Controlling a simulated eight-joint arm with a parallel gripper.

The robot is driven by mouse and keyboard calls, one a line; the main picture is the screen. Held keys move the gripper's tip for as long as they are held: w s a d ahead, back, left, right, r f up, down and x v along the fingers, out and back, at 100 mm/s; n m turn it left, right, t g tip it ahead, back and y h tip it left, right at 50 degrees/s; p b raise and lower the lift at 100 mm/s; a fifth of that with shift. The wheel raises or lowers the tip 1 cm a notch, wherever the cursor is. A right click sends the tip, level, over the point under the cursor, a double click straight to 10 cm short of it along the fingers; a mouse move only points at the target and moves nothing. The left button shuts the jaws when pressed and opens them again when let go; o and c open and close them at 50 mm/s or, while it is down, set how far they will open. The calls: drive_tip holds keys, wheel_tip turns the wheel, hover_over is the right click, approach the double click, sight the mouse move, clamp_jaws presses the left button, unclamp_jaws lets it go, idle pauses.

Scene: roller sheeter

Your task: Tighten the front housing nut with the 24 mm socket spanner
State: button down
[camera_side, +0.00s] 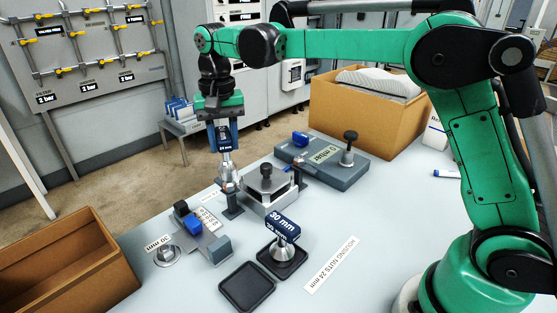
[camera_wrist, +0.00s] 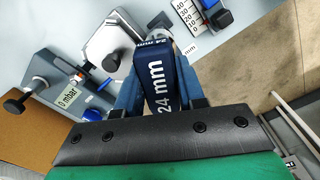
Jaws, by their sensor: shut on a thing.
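My gripper (camera_side: 224,128) points down in the side view and is shut on the blue handle of the 24 mm socket spanner (camera_side: 226,158). The handle, lettered 24 mm, also shows between my fingers in the wrist view (camera_wrist: 165,82). The spanner is upright, its metal socket end low over the front-left post (camera_side: 233,207) of the roller housing (camera_side: 268,190). The front housing nut is hidden or too small to make out, and I cannot tell whether the socket sits on it. The handle hides the spot in the wrist view.
A 30 mm spanner (camera_side: 284,231) stands in a black tray beside an empty black tray (camera_side: 247,287). A flanged nut (camera_side: 167,255) and a scale fixture (camera_side: 203,233) lie left. A 0 mbar gauge unit (camera_side: 322,160) is behind. Cardboard boxes (camera_side: 368,113) stand at back and left.

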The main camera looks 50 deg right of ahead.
drive_tip(key=shift+f, duration=1.4)
idle(0.6)
